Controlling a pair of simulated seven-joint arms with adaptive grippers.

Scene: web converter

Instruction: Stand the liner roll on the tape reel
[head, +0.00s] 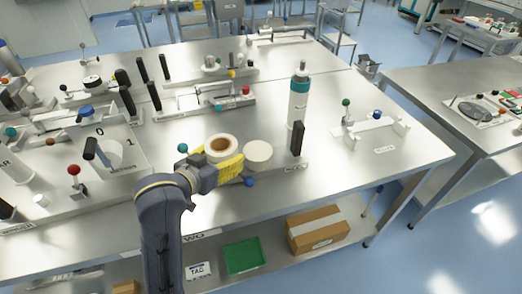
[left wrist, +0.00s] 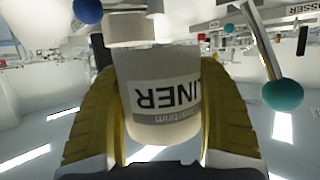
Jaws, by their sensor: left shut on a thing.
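The liner roll (head: 212,157), a white roll with a brown core, is in my left gripper (head: 222,162) over the near table. In the left wrist view its label LINER reads upside down on the liner roll (left wrist: 165,95), between the yellow fingers of my left gripper (left wrist: 160,100). The gripper is shut on its sides. Close to its right in the head view is a plain white round roll (head: 258,153), perhaps the tape reel; no label shows on it. I cannot tell whether the two touch. My right gripper is not in view.
A tall white bottle with a teal band (head: 299,98) and a black upright block (head: 297,139) stand right of the rolls. A blue ball (head: 249,182) and a teal ball (head: 183,148) are near my gripper.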

